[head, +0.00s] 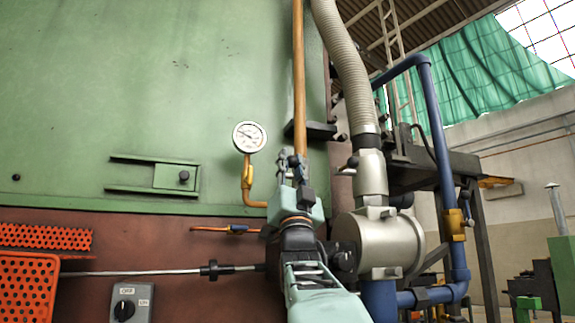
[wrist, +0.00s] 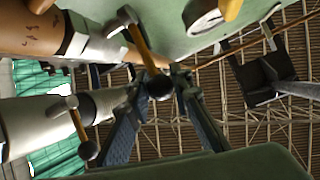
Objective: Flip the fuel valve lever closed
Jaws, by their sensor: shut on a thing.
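In the wrist view, a yellow lever with a black ball knob (wrist: 159,87) comes off a fitting on the orange pipe (wrist: 100,45). The knob lies between the two fingertips of my gripper (wrist: 158,84), which is shut on it. In the head view my gripper (head: 294,165) is raised at the foot of the vertical orange pipe (head: 299,80), and the lever is largely hidden behind its fingers.
A second lever with a black knob (wrist: 88,150) is close by, on a pale pipe. A round gauge (head: 249,137) is left of my gripper. A silver blower housing (head: 385,243) with a ribbed hose (head: 347,70) stands right. The green furnace wall (head: 150,80) is behind.

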